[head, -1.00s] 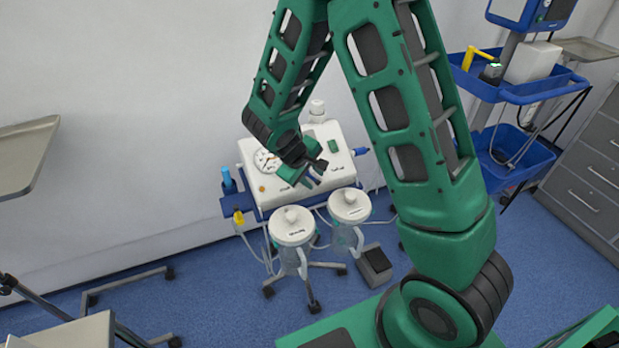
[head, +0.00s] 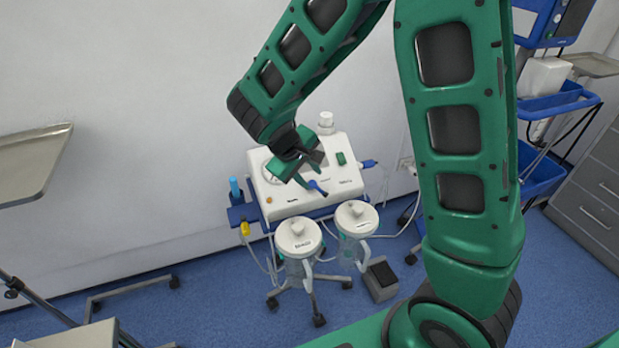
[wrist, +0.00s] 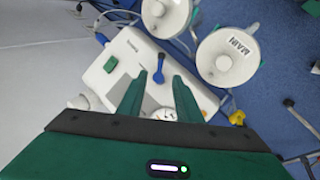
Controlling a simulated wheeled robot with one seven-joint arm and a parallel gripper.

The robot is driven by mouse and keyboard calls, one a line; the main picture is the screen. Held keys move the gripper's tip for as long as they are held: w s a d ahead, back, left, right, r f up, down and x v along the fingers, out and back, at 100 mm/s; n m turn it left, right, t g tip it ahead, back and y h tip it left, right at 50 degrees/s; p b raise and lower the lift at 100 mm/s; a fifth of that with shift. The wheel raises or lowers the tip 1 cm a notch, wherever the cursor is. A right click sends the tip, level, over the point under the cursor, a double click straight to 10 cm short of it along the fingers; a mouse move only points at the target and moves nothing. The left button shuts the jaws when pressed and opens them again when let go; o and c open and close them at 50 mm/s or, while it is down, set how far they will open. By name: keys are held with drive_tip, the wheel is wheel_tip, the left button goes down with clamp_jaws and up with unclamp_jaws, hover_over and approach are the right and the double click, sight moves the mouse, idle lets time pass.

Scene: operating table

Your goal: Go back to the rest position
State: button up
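My gripper (head: 293,175) hangs over the white suction unit (head: 345,172) in the head view, with its wrist tilted down. In the wrist view my gripper (wrist: 158,88) shows two green fingers spread apart with nothing held between them. A blue lever (head: 318,188) on the unit's top is just beyond the fingertips, apart from them as far as I can tell. The blue lever (wrist: 158,68) also shows between the fingers in the wrist view. My fingers and palm hide part of the unit and its gauge.
Two lidded canisters (head: 298,238) (head: 356,219) hang at the unit's front. A foot pedal (head: 381,278) is on the floor. A metal tray (head: 32,165) is at the left. A blue cart (head: 548,103) and grey drawers (head: 590,190) stand at the right. The wall behind is bare.

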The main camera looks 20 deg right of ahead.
idle(0.3)
drive_tip(key=s+d+r+m+g+y, duration=0.1)
drive_tip(key=s+d+r+m, duration=0.25)
drive_tip(key=s+d, duration=0.3)
drive_tip(key=s+d+r+m+g, duration=0.25)
drive_tip(key=s+d+r, duration=0.2)
drive_tip(key=d, duration=0.35)
drive_tip(key=s+d+r+m+y, duration=0.1)
drive_tip(key=s+m+y, duration=0.1)
drive_tip(key=s, duration=0.7)
drive_tip(key=s+d+r+m+y, duration=0.2)
drive_tip(key=s+m, duration=0.1)
drive_tip(key=s, duration=0.6)
